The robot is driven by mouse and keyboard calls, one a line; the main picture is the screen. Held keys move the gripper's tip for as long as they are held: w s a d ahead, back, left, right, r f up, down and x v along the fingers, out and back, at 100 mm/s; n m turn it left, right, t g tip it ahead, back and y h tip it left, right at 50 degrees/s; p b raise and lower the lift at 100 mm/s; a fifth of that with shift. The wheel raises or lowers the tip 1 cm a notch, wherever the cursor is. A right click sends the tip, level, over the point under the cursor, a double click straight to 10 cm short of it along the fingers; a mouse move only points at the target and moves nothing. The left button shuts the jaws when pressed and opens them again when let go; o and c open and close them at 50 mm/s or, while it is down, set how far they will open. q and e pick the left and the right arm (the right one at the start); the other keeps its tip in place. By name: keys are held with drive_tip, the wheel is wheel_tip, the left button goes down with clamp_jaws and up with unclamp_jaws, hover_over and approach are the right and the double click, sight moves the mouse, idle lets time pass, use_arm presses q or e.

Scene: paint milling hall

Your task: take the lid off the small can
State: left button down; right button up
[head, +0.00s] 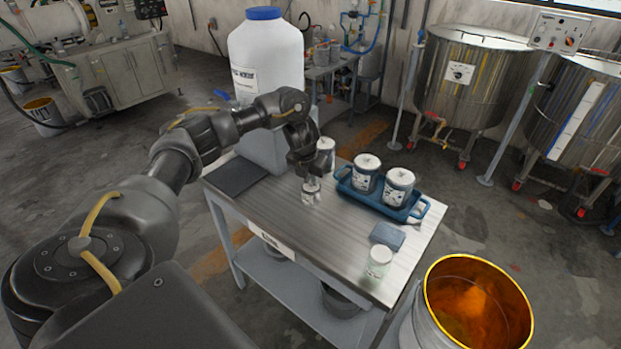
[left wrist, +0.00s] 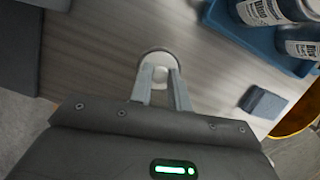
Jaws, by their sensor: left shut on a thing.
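The small can (head: 311,197) is a short silvery can on the metal table, left of the blue tray. My left gripper (head: 311,181) points down from above it. In the left wrist view a round white lid (left wrist: 150,57) with a raised knob lies at the tips of my left gripper (left wrist: 161,74), and the fingers are shut on the knob. The lid hides most of the can there. I cannot tell whether the lid sits on the rim or is slightly raised. My right gripper is in neither view.
The blue tray (head: 413,216) holds two larger lidded cans (head: 365,175), (head: 398,190). Another can (head: 326,146) stands behind my gripper. A blue-grey block (head: 387,236), a glass jar (head: 379,262) and a dark mat (head: 237,176) are on the table. An orange-lined drum (head: 430,318) stands front right.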

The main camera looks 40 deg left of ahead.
use_arm(q)
drive_tip(key=c, duration=1.3)
unclamp_jaws()
drive_tip(key=shift+o, duration=0.2)
drive_tip(key=p+v, duration=0.3)
drive_tip(key=v, duration=0.7)
drive_tip(key=shift+s+r, duration=0.15)
drive_tip(key=shift+r, duration=0.25)
drive_tip(key=shift+d, duration=0.15)
